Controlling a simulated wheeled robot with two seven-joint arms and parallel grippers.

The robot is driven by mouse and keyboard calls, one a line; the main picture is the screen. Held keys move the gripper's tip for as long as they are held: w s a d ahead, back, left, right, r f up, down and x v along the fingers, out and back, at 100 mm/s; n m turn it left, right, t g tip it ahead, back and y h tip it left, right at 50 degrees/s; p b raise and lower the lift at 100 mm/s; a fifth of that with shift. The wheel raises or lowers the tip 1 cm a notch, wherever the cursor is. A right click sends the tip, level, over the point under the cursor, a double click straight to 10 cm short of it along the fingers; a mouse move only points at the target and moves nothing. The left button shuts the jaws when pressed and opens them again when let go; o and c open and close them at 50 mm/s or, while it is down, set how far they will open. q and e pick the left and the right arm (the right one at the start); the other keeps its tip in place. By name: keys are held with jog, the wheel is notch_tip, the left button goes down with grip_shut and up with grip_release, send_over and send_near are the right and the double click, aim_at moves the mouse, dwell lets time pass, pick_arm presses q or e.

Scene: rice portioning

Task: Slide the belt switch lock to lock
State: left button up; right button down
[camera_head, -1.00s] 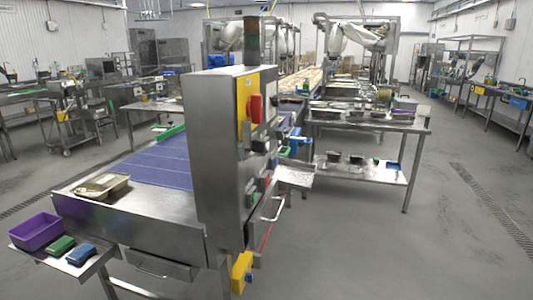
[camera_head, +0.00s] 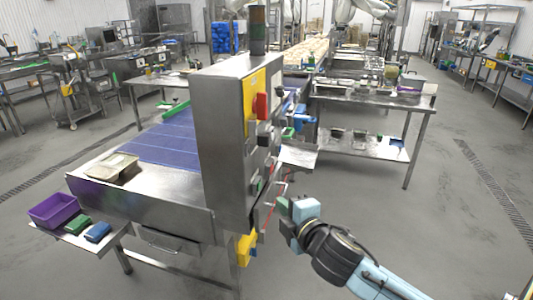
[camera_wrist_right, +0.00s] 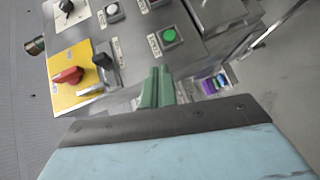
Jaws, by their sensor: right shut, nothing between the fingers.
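The control box (camera_head: 225,150) stands upright at the side of the belt. A yellow plate (camera_head: 248,110) with a red switch knob (camera_head: 260,106) is on its face; in the right wrist view the red knob (camera_wrist_right: 68,76) also shows. A dark handle-like part (camera_wrist_right: 104,64) sits beside the knob, at the plate's edge; I cannot tell whether it is the lock or its exact position. My right gripper (camera_head: 284,206) is low in front of the box, below the knob. Its green fingers (camera_wrist_right: 157,86) are shut and empty, apart from the knob. My left gripper is out of view.
A green button (camera_wrist_right: 169,36) and other buttons line the panel. A blue belt (camera_head: 165,140) runs behind the box. A purple bin (camera_head: 54,210) stands on a side shelf at left. A steel table (camera_head: 375,98) is behind at right. The floor at right is clear.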

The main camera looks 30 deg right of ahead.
notch_tip(320, 180, up, 10)
jog(key=s+a+n+t, duration=0.1)
jog(key=s+a+t, duration=0.1)
jog(key=shift+s+n+y+p, duration=0.2)
jog(key=shift+n+y+p, duration=0.1)
jog(key=shift+n+y, duration=0.1)
jog(key=shift+w+a, duration=0.1)
jog(key=p, duration=0.2)
send_near(260, 142)
jog(key=w+a, duration=0.3)
jog(key=shift+w+r, duration=0.1)
jog(key=w+d, duration=0.2)
jog(key=d, duration=0.1)
jog(key=shift+w+d+p, duration=0.1)
jog(key=shift+w+p, duration=0.2)
jog(key=shift+w, duration=0.1)
jog(key=shift+d, duration=0.1)
